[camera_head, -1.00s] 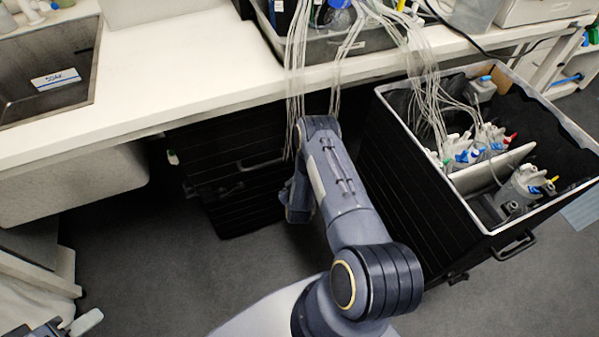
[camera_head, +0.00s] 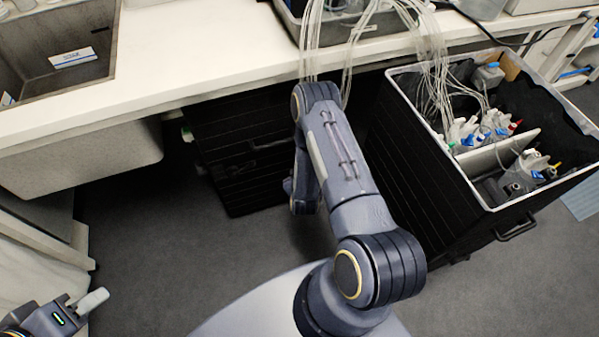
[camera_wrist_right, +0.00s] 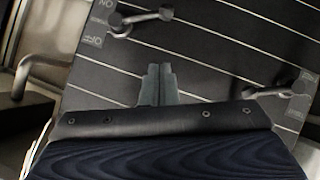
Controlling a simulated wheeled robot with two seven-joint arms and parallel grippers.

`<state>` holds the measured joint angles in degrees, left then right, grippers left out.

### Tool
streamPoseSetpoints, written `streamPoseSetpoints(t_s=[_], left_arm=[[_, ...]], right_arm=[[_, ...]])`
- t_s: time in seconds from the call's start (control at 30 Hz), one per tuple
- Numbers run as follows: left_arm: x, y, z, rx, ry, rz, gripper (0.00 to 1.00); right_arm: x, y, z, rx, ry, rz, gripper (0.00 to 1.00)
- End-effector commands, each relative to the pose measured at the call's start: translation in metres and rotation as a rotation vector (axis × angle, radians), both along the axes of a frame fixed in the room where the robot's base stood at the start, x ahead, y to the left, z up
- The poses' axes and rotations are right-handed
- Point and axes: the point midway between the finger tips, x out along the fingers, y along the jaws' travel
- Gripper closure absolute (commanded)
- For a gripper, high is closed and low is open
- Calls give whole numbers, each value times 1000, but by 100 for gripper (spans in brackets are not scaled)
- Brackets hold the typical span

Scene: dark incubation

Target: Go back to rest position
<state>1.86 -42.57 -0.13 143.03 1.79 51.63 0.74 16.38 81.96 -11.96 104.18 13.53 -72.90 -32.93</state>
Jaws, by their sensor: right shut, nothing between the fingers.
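My right arm stands in the middle of the head view, bent at the elbow and reaching toward the bench. Its gripper is hidden there behind the arm. In the right wrist view my right gripper (camera_wrist_right: 158,82) shows its two grey fingers together with nothing between them, in front of a black panel (camera_wrist_right: 210,65) with pale lines and metal latches. My left gripper (camera_head: 88,303) is at the lower left of the head view, over the floor, with a pale fingertip part showing. Whether its fingers are apart is unclear.
A white bench (camera_head: 190,85) with a sink (camera_head: 50,60) runs across the top. An open black bin (camera_head: 425,165) with bottles and tubing (camera_head: 433,70) stands close right of my right arm. Grey floor (camera_head: 140,235) is clear at left.

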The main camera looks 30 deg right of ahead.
Motion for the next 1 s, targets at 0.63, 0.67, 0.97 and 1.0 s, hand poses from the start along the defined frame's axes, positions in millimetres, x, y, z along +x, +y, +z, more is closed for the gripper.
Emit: streamPoseSetpoints(t_s=[0.63, 0.67, 0.97, 1.0], left_arm=[[0, 0, 0, 0, 0, 0, 64], [0, 0, 0, 0, 0, 0, 64], [0, 0, 6, 0, 0, 0, 64], [0, 0, 8, 0, 0, 0, 64]], right_arm=[[-13, 8, 8, 0, 0, 0, 100], [-13, 8, 8, 0, 0, 0, 100], [6, 3, 43, 66, -6, -17, 100], [13, 1, 59, 102, -6, -23, 100]])
